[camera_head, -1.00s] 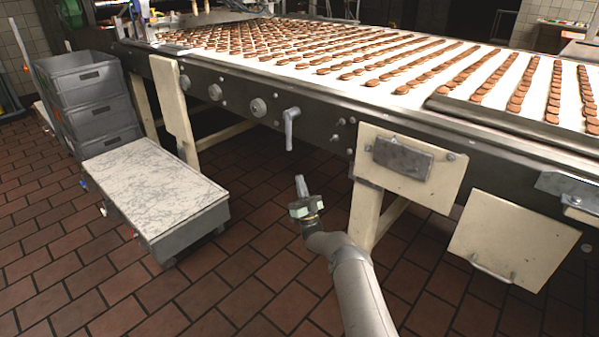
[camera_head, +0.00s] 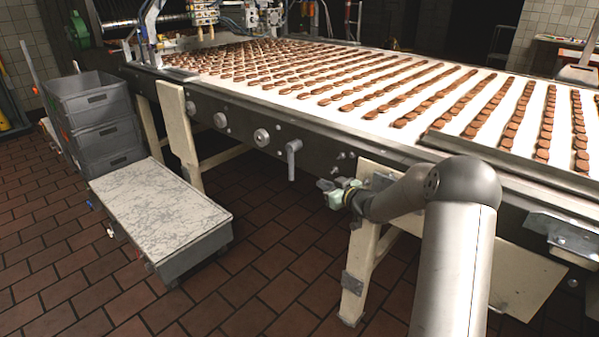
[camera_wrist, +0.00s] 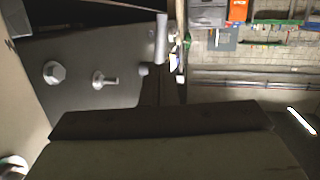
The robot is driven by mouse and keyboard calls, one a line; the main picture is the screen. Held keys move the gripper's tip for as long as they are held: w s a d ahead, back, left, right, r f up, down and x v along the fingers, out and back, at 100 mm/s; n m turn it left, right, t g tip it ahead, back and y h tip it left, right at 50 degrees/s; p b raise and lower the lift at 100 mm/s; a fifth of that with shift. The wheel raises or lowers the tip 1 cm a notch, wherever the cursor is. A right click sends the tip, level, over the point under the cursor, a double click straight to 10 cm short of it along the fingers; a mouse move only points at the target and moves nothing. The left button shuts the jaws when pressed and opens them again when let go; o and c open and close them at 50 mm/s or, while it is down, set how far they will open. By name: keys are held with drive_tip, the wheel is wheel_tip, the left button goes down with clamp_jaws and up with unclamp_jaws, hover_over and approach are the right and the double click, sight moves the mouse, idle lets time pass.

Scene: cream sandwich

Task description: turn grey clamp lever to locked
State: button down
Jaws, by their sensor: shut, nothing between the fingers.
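The grey clamp lever (camera_head: 292,160) is on the dark side rail of the conveyor, its handle hanging straight down. My gripper (camera_head: 324,189) is to the right of the lever and slightly lower in the head view, apart from it. Its fingers are shut and empty. In the wrist view, a grey upright handle (camera_wrist: 161,38), which looks like the lever, stands at upper middle beyond my gripper (camera_wrist: 160,122). The gripper's pale and dark block fills the lower part of that view. The lever's pivot is not clear there.
Round knobs (camera_head: 262,137) sit left of the lever on the rail. Bolts (camera_wrist: 54,72) protrude from the plate in the wrist view. A cream leg (camera_head: 362,270) stands below my wrist. A low cart (camera_head: 160,205) and stacked grey crates (camera_head: 105,130) are at left. Floor below the lever is clear.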

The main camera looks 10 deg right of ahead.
sight(293, 171)
drive_tip(key=b+x, duration=0.1)
drive_tip(key=x, duration=1.2)
drive_tip(key=shift+w, duration=0.1)
drive_tip(key=shift+f, duration=0.1)
